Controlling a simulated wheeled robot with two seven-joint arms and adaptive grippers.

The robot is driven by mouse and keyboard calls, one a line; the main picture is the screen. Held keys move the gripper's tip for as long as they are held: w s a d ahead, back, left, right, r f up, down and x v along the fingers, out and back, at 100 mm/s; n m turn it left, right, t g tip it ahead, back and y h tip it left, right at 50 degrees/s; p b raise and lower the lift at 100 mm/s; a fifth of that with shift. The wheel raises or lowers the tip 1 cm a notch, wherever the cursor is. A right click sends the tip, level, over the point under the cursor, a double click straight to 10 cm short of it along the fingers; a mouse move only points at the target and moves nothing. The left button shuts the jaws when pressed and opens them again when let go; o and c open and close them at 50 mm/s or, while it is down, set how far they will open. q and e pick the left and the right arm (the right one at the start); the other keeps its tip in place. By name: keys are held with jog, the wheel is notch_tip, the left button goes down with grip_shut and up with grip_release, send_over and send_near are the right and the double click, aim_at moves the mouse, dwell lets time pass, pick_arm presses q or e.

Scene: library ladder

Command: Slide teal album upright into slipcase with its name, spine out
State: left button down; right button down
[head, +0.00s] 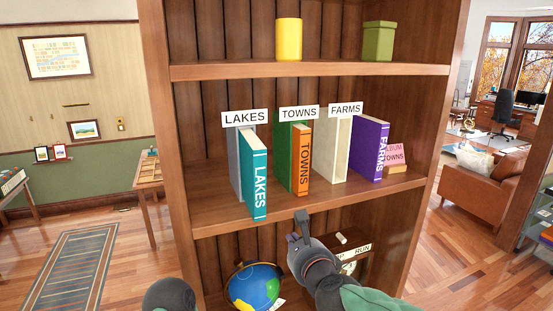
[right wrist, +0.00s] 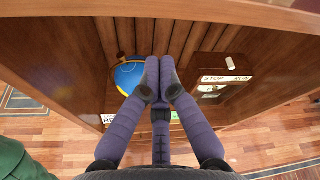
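The teal album (head: 254,185) stands upright on the middle shelf, its LAKES spine facing out. Its front end juts past the shelf's front edge. The grey slipcase (head: 235,160) is right behind and to its left, under the LAKES sign (head: 245,117); how far the album sits inside it I cannot tell. My right gripper (head: 302,226) is below the shelf edge, right of the album and apart from it. In the right wrist view its fingers (right wrist: 158,75) are together with nothing between them. My left gripper is not in view.
An orange TOWNS album (head: 301,160) is at a green slipcase (head: 282,150). A purple FARMS album (head: 370,150) stands beside a cream slipcase (head: 336,150). A globe (head: 253,287) and a wooden box (head: 350,252) are on the lower shelf.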

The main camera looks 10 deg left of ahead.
jog(key=s+a+r+m+t+y+p, duration=0.1)
jog(key=s+r+m+y+p, duration=0.2)
jog(key=r, duration=0.8)
jog(key=s+a+r+m+t+p, duration=0.15)
jog(key=s+r, duration=0.35)
jog(key=r, duration=0.6)
send_near(254, 142)
jog(key=shift+w+a+m+g, duration=0.2)
jog(key=shift+w+a, duration=0.15)
jog(key=shift+w, duration=0.3)
jog(key=shift+w+a+m+g, duration=0.15)
jog(key=shift+w+a, duration=0.2)
jog(key=shift+w, duration=0.35)
jog(key=shift+x, duration=1.2)
jog(key=shift+x, duration=2.55)
jog(key=shift+s+d, duration=0.1)
jog(key=shift+b+v, duration=0.4)
jog(key=shift+v, duration=0.9)
jog(key=v, duration=1.2)
